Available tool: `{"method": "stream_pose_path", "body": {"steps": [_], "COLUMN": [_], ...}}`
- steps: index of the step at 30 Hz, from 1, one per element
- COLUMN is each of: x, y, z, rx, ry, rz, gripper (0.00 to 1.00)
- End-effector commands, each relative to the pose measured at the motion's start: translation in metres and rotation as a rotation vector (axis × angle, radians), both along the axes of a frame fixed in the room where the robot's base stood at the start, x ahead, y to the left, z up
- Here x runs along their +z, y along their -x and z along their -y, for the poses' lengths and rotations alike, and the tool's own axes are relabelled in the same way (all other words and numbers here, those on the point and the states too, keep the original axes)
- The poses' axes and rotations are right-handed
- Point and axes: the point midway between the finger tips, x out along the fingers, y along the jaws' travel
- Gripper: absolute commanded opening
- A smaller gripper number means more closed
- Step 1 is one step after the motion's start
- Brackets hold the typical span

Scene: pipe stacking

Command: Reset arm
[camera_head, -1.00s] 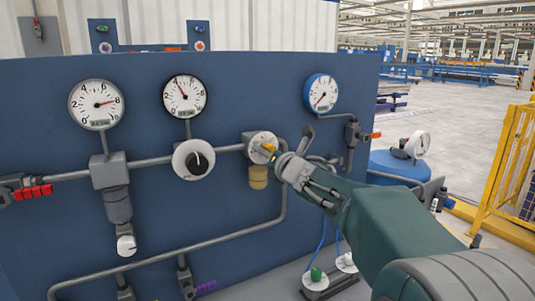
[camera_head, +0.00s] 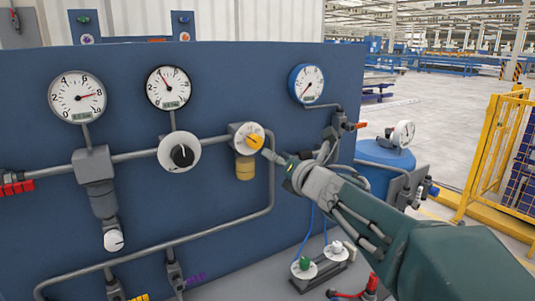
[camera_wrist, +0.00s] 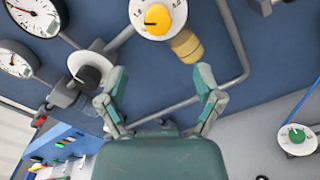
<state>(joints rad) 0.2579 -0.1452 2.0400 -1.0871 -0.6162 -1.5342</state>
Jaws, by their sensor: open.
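My gripper (camera_head: 275,157) is in front of the blue panel, just right of the white dial with the yellow knob (camera_head: 250,140). In the wrist view my gripper (camera_wrist: 162,85) has its two fingers spread wide apart with nothing between them. The dial with the yellow knob (camera_wrist: 157,17) lies beyond the fingertips at the top of that view, apart from them. My arm reaches in from the lower right in the head view.
The blue panel (camera_head: 225,90) carries gauges, pipes and a black knob (camera_head: 182,155). A base with green (camera_head: 304,263) and white knobs stands low at the right. A blue tank (camera_head: 385,160) and yellow fence (camera_head: 495,150) are farther right.

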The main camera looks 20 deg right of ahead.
Motion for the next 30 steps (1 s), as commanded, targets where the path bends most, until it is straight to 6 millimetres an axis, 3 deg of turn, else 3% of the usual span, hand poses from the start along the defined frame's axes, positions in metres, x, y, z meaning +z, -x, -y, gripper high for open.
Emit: {"method": "stream_pose_path", "body": {"steps": [12,16,23,30], "x": [0.0,0.001,-0.024,-0.088], "y": [0.006,0.014,0.061,0.137], "z": [0.001,0.007,0.029,0.028], "rx": [-0.002,-0.076,-0.405,-0.776], "ry": [-0.004,-0.125,-0.732,-1.42], "rz": [-0.002,-0.042,-0.229,-0.439], "gripper": [0.84,0.84,0.84,0.84]}}
